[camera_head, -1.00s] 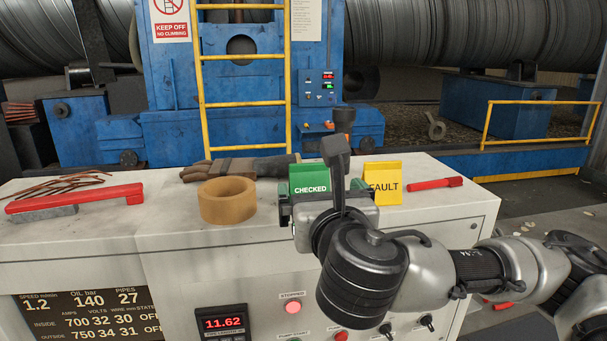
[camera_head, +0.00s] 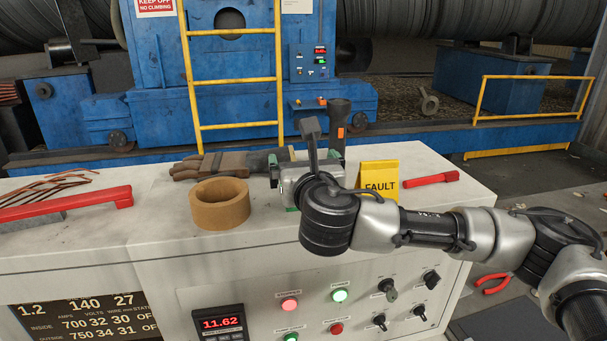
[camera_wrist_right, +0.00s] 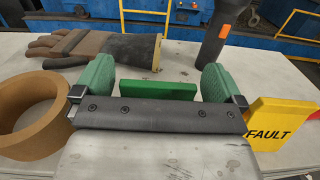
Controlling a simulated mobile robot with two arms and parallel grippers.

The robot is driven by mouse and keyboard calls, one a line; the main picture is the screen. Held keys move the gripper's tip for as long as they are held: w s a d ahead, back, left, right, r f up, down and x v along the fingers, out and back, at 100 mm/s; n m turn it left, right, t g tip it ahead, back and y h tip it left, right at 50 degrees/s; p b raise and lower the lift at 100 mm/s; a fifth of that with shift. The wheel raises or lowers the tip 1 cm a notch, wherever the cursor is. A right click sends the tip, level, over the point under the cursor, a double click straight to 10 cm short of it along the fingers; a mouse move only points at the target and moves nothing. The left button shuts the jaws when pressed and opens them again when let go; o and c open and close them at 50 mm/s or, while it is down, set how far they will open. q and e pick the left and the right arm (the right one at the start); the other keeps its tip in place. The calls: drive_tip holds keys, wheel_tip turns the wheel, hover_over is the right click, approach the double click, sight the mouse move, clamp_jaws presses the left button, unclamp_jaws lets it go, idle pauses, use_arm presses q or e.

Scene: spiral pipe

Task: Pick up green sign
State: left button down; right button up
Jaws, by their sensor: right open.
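The green sign (camera_wrist_right: 158,90) stands on the white cabinet top and shows in the wrist view between my right gripper's two green finger pads. Its lower part is hidden behind the gripper body. My right gripper (camera_wrist_right: 157,76) is open, with a pad on each side of the sign and visible gaps between them. In the head view, my right gripper (camera_head: 304,162) covers nearly all of the sign, and its lettering cannot be read. My left gripper is not in view.
A yellow FAULT sign (camera_head: 379,181) stands close to the right of my gripper. A brown tape roll (camera_head: 220,207) and gloves (camera_head: 225,164) lie to the left. A dark upright tool (camera_head: 339,125) is behind. A red-handled item (camera_head: 431,179) lies at right.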

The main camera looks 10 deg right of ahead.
drive_tip(key=shift+w, duration=0.7)
drive_tip(key=c, duration=0.8)
drive_tip(key=shift+c, duration=0.4)
drive_tip(key=shift+r, duration=0.2)
